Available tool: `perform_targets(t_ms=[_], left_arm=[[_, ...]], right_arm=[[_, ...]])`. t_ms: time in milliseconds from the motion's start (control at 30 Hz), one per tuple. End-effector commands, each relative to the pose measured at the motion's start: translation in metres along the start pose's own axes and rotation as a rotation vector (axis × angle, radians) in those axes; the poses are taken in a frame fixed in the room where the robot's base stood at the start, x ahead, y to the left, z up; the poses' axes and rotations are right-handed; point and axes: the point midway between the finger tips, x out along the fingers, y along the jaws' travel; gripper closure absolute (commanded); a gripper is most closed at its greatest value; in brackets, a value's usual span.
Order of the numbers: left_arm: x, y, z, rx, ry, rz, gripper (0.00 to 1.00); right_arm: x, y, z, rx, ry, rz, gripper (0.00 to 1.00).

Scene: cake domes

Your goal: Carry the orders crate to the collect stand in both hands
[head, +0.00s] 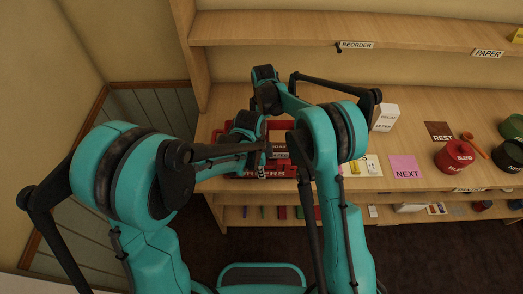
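The red orders crate (286,169) stands on the wooden counter, near its front edge and left end. Its front label is partly covered, and a brown box (279,138) shows inside. My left gripper (262,158) is at the crate's left front, over its near side; I cannot tell whether it touches or grips it. My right arm bends over the counter, and its gripper (267,100) is behind the crate, largely hidden by my arm links. Neither gripper's finger opening can be made out. I cannot make out a collect stand in this view.
Right of the crate on the counter (420,105) are a white carton (385,118), a pink NEXT card (405,167), a brown REST card (439,131), a red BLEND pot (456,157) and dark containers. A shelf (290,28) runs above, and a lower shelf holds small items.

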Motion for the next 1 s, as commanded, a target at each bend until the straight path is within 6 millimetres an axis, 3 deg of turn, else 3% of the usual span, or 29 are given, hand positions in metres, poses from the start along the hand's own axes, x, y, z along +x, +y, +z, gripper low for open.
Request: perform_targets(t_ms=[267,700,1000], left_arm=[[-0.009,0.000,-0.001,0.000,0.000,0.000,1.00],[-0.048,0.000,-0.006,0.000,0.000,0.000,1.00],[-0.050,0.000,-0.006,0.000,0.000,0.000,1.00]], right_arm=[[-0.009,0.000,0.000,0.000,0.000,0.000,1.00],[-0.049,0.000,0.000,0.000,0.000,0.000,1.00],[-0.050,0.000,0.000,0.000,0.000,0.000,1.00]])
